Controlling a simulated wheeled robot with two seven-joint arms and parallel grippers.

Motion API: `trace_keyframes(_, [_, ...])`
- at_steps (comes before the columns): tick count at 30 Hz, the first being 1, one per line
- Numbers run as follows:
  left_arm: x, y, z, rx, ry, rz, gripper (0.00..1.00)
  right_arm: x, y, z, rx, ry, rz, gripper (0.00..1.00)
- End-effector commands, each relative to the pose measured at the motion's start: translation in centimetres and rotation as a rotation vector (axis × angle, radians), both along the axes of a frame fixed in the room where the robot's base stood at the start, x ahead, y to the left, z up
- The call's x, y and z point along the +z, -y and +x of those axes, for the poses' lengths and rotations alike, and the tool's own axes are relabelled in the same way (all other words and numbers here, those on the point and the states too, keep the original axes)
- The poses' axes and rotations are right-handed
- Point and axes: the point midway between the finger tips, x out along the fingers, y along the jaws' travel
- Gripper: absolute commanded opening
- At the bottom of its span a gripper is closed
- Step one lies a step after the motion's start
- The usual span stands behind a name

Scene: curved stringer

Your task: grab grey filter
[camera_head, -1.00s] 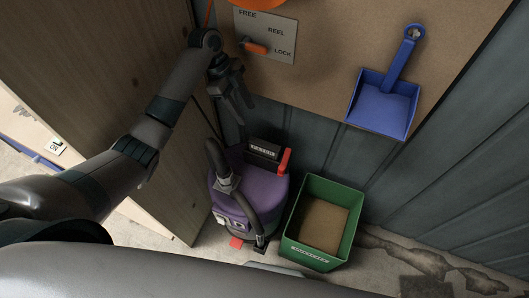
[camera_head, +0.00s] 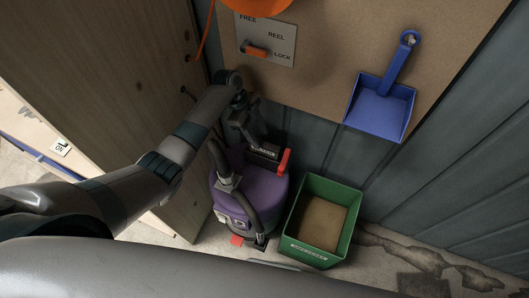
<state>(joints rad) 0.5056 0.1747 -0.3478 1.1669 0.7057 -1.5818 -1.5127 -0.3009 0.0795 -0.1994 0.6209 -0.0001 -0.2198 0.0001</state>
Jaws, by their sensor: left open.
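I cannot make out a grey filter for certain in the head view. A purple vacuum cleaner (camera_head: 262,190) with a dark hose stands on the floor in the middle. A black labelled part (camera_head: 264,153) with a red end piece (camera_head: 284,161) sits at its top. My left gripper (camera_head: 254,137) is open and points down just above and behind the black part. Whether its fingers touch that part cannot be told. Nothing shows between the fingers. My right gripper is not in view.
A green bin (camera_head: 295,250) stands right of the vacuum. A wooden panel (camera_head: 120,90) bounds the left. Stained floor at right is clear.

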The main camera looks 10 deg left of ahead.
Motion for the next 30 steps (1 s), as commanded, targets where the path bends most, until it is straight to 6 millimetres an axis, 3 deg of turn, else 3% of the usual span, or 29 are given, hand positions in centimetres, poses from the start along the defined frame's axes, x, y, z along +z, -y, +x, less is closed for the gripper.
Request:
trace_keyframes(11, [-0.2,0.1,-0.1,0.001,-0.001,0.0,0.44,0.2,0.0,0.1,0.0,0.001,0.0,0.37])
trace_keyframes(24, [-4.4,1.5,-0.7,0.0,-0.002,-0.001,0.44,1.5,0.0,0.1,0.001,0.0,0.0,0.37])
trace_keyframes(30, [-4.9,1.7,-0.7,0.0,0.0,0.0,0.44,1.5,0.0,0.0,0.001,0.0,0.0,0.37])
